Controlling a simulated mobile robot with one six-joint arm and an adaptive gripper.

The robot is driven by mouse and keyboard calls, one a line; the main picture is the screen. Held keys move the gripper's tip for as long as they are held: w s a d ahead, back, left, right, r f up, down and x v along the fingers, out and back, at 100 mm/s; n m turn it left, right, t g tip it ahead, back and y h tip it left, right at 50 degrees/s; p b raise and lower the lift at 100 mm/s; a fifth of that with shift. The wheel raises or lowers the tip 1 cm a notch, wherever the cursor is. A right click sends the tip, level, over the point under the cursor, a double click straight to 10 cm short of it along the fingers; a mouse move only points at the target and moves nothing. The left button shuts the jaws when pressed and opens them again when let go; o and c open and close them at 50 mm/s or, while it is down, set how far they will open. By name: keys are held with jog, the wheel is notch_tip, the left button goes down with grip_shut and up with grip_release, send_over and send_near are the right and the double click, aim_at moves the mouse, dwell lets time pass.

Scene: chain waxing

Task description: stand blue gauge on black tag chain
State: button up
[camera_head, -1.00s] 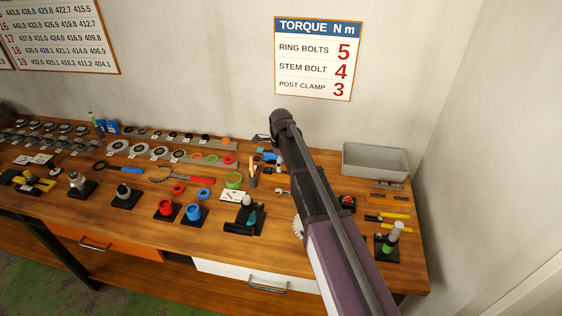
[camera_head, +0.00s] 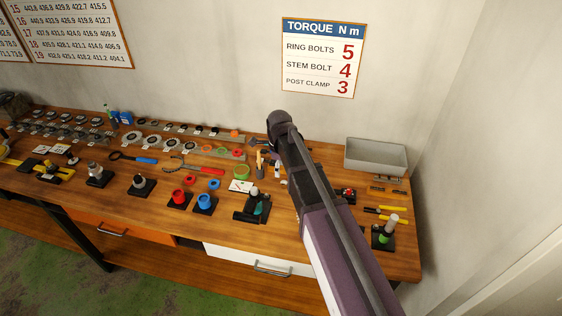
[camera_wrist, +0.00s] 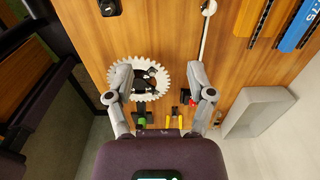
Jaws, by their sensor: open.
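A blue gauge (camera_wrist: 297,30) marked ".75" lies at the top right of the wrist view, cut off by the picture edge. An orange gauge (camera_wrist: 250,18) lies beside it on its left. My gripper (camera_wrist: 160,85) is open and empty above the bench, left of and apart from the blue gauge. In the head view my arm hides the gripper and part of the bench behind it. I cannot make out a chain with a black tag for certain in either view.
Under my gripper are a white toothed ring (camera_wrist: 112,78) and yellow-handled tools (camera_wrist: 181,119). A grey bin (camera_head: 375,156) stands at the bench's back right. Clear wood (camera_head: 140,220) lies along the front edge.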

jog(key=shift+s+a+r+p, duration=0.25)
jog(key=shift+s+r+p, duration=0.3)
jog(key=shift+s+r, duration=0.3)
jog(key=shift+f, duration=0.1)
dwell(0.5)
jog(key=s+d+f+n+b, duration=0.5)
jog(key=s+d+n, duration=0.2)
jog(key=d+n, duration=0.3)
jog(key=s+d+f+n+b, duration=0.5)
jog(key=s+d+n, duration=0.2)
jog(key=d+n, duration=0.3)
jog(key=shift+s+f, duration=0.15)
jog(key=shift+s, duration=0.05)
